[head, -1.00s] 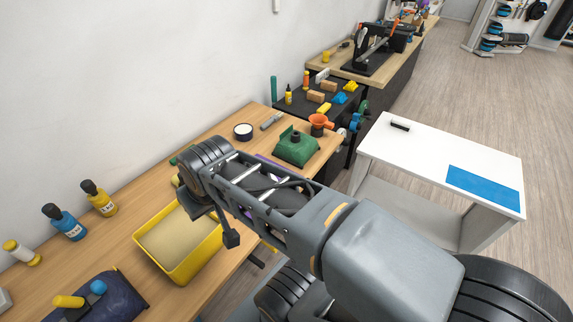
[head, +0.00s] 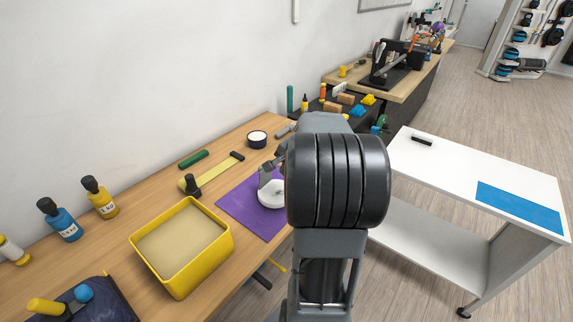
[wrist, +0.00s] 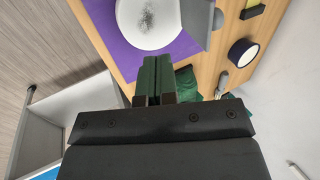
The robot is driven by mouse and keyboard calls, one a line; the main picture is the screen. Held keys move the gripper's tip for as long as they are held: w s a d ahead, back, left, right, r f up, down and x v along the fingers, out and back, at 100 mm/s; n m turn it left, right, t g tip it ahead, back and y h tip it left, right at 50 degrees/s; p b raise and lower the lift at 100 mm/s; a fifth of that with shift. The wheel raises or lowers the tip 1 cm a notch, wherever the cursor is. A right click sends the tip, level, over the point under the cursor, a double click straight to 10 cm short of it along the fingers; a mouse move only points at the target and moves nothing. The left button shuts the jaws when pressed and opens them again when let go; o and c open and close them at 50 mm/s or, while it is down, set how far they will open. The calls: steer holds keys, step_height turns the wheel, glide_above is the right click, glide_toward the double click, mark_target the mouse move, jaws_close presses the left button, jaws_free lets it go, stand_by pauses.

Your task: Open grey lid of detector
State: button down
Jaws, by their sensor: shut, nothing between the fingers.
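The detector (head: 270,195) is a white round body on the purple mat (head: 237,208). It also shows at the top of the wrist view (wrist: 145,22), with a speckled grey patch on its face. A grey piece (wrist: 196,20) stands at its edge and looks like the lid; its exact angle is hard to tell. My gripper (wrist: 156,62) has green fingers pressed together with nothing between them. The fingertips are close to the detector's rim in the wrist view; contact cannot be told. In the head view my arm hides the gripper.
A yellow sand box (head: 181,248) stands in front on the bench, left of the mat. A white table (head: 455,180) stands at the right with clear room on top.

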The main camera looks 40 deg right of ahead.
mark_target(263, 175)
steer(key=x, duration=0.5)
steer(key=w, duration=0.1)
steer(key=w+p, duration=0.1)
steer(key=w, duration=0.1)
steer(key=shift+a, duration=0.35)
steer(key=shift+w+a, duration=0.15)
steer(key=shift+w, duration=0.4)
